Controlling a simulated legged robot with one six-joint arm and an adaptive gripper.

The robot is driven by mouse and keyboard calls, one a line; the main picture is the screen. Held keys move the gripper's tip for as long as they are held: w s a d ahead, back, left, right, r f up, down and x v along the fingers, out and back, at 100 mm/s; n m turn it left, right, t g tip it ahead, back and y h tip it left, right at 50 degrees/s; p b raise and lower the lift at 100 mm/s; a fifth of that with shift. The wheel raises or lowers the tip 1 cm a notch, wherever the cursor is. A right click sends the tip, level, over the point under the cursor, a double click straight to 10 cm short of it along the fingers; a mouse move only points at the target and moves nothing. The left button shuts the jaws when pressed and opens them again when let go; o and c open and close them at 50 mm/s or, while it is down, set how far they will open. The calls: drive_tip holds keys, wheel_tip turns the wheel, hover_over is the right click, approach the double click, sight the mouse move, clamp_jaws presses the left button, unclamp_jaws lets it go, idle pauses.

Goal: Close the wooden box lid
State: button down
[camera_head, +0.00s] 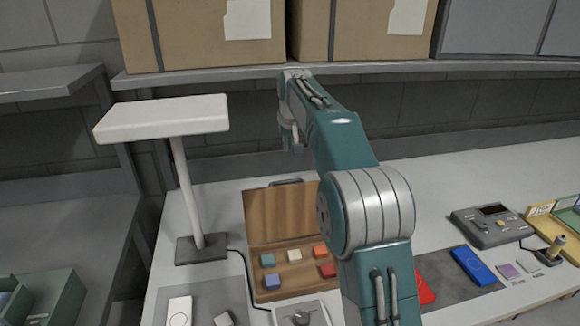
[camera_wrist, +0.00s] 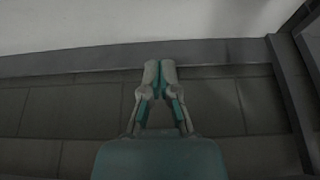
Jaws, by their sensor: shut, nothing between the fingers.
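The wooden box (camera_head: 262,279) stands on the grey-white table, open, with several coloured blocks in its tray. Its lid (camera_head: 280,212) is raised at the back, its brown inner face towards me, with a dark handle on the top edge. My arm hides the right part of the lid and box. My gripper (camera_head: 291,146) is above and behind the lid in the head view, apart from it. In the wrist view my gripper (camera_wrist: 159,72) has its fingertips together with nothing between them. The box does not show in the wrist view.
A white lamp (camera_head: 162,118) stands left of the box, its cable running towards the box. A shelf (camera_head: 232,77) with cardboard boxes hangs above. A grey device (camera_head: 489,227), a blue item (camera_head: 473,265) and a red item lie at right. The table's back right is clear.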

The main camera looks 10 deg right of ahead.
drive_tip(key=x, duration=1)
drive_tip(key=shift+s+a+r, duration=0.1)
drive_tip(key=shift+s, duration=2)
drive_tip(key=shift+s, duration=0.15)
drive_tip(key=shift+s+r+t, duration=0.2)
drive_tip(key=shift+s+t, duration=0.2)
